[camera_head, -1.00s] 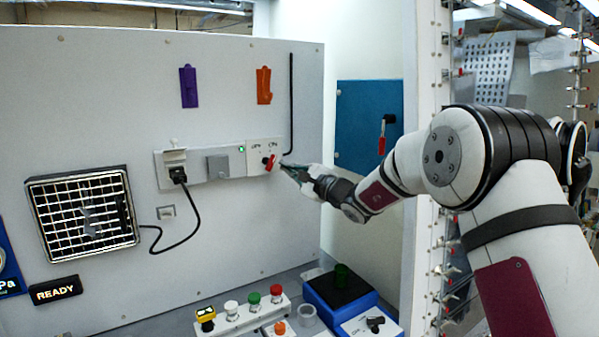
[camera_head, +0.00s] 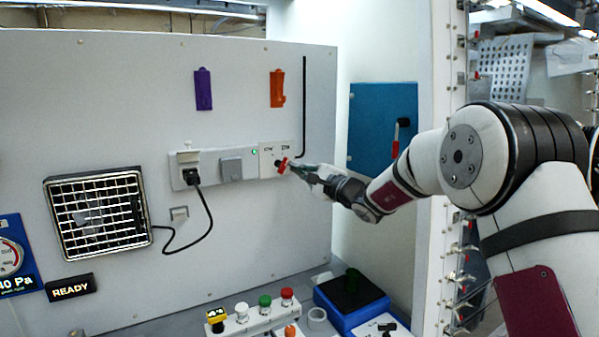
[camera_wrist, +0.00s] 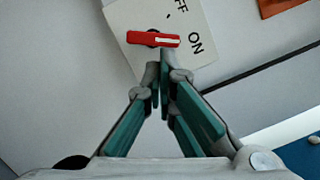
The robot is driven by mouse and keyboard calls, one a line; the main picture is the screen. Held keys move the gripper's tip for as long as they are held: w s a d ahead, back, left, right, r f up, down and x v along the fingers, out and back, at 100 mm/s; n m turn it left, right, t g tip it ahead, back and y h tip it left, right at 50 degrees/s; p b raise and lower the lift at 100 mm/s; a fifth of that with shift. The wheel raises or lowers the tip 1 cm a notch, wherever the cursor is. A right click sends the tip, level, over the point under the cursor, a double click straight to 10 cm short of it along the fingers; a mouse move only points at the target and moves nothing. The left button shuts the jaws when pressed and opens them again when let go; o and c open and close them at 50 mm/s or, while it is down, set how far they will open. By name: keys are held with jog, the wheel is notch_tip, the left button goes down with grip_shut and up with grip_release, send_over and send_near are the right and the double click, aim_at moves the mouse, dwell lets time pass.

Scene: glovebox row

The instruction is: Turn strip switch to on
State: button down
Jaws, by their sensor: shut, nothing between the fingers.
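The strip switch is a red handle (camera_head: 282,166) on a white plate (camera_head: 266,151) at the right end of the socket strip (camera_head: 212,180). In the wrist view the red handle (camera_wrist: 140,38) lies across the plate. The white line on its right end points towards the ON label (camera_wrist: 195,43); OFF is partly cut off at the top. My gripper (camera_head: 298,170) is shut and empty, just right of the handle. In the wrist view its fingertips (camera_wrist: 161,66) are right below the handle's marked end; I cannot tell whether they touch it.
A black cable (camera_head: 304,105) runs down the panel above the switch. An orange holder (camera_head: 277,88) and a purple one (camera_head: 203,90) hang above. A plug (camera_head: 192,175) sits in the strip's left end. A button box (camera_head: 240,320) and blue device (camera_head: 350,302) stand below.

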jog(key=shift+s+a+r+n, duration=0.1)
jog(key=shift+a+r+n, duration=0.1)
jog(key=shift+n, duration=0.1)
jog(key=shift+r+n+g+h+b, duration=0.15)
jog(key=shift+r+n+g+b, duration=0.1)
jog(key=shift+n+b, duration=0.65)
jog(key=shift+r+n+g+h+b, duration=0.2)
jog(key=shift+n+b, duration=0.35)
jog(key=shift+n, duration=0.65)
jog(key=shift+a, duration=0.1)
jog(key=shift+r, duration=0.1)
